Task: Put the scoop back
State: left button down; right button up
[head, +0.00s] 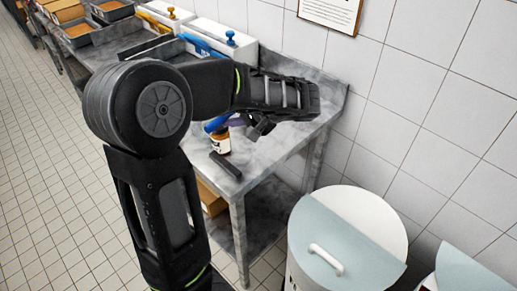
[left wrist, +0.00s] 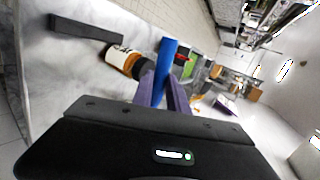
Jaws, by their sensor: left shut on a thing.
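My left gripper (head: 239,122) is over the right end of the grey counter, largely hidden by my own arm in the head view. In the left wrist view its purple fingers (left wrist: 164,97) are shut on a blue bar (left wrist: 168,62), which looks like the handle of the scoop. A short piece of this blue handle (head: 216,123) also shows in the head view, just above a small bottle. The scoop's bowl cannot be made out in either view. My right gripper is not in view.
A black bar (head: 226,165) lies near the counter's front edge. A round white bin (head: 375,215) stands right of the counter (head: 262,150).

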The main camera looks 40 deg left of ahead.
pick_arm(q)
jog(key=d, duration=0.1)
jog(key=d+m+t, duration=0.1)
jog(key=d+f, duration=0.1)
jog(key=shift+w+m+t, duration=0.3)
jog(key=shift+m+t, duration=0.1)
jog(key=shift+f, duration=0.1)
jog(key=shift+f, duration=3.1)
notch_tip(320, 180, down, 4)
jog(key=shift+r+p, duration=0.15)
jog(key=shift+p, duration=0.25)
